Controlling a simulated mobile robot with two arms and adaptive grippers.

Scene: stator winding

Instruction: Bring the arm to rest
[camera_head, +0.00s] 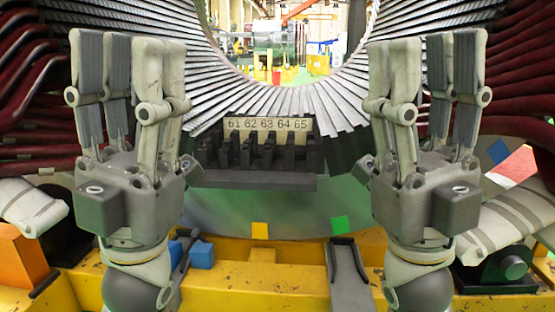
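My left gripper (128,70) stands upright at the left, its fingers extended up and apart, with nothing seen between them. My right gripper (425,70) stands upright at the right in much the same pose, its fingers also extended and empty. Both grippers are in front of the large stator (290,98) and apart from each other. Parts of the stator are hidden behind the fingers. Both wrists are low in the view, above the yellow frame.
A dark slotted rack (262,180) with a number strip (268,124) reading 61 to 65 sits between the grippers. Dark red winding bars (25,75) line the sides. A yellow beam (290,285) crosses the bottom. A blue block (202,254) lies beside my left wrist.

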